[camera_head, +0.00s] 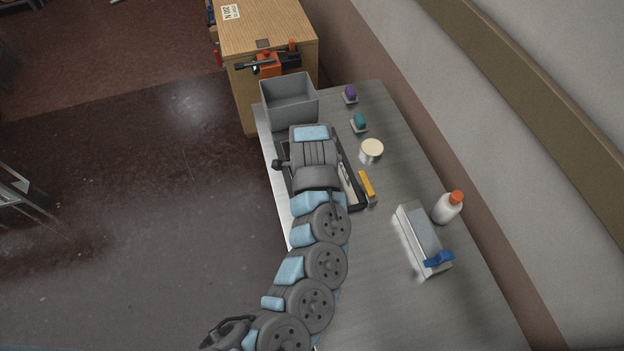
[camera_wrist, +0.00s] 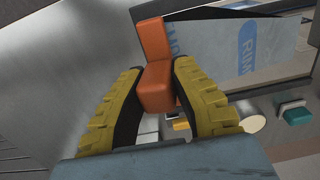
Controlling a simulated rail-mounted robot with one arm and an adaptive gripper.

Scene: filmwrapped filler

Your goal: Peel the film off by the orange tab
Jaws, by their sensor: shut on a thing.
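In the wrist view my gripper (camera_wrist: 157,88) has its two yellow ribbed fingers closed on the orange tab (camera_wrist: 151,38), a bent orange piece. Behind the tab lies a pale, translucent film (camera_wrist: 205,45) with blue printed lettering; I cannot tell how much of it is loose. A dark-edged tray or frame (camera_wrist: 280,14) shows beyond the film. In the head view my arm hides the tab, the film and my fingertips. Part of a dark tray (camera_head: 357,205) shows beside my wrist on the bench.
On the bench (camera_head: 400,310) are a grey bin (camera_head: 290,106), a cream round tub (camera_head: 371,149), a yellow-handled tool (camera_head: 366,184), purple (camera_head: 351,92) and teal (camera_head: 359,120) items, a white box (camera_head: 418,235) and an orange-capped bottle (camera_head: 446,209). The near bench is clear.

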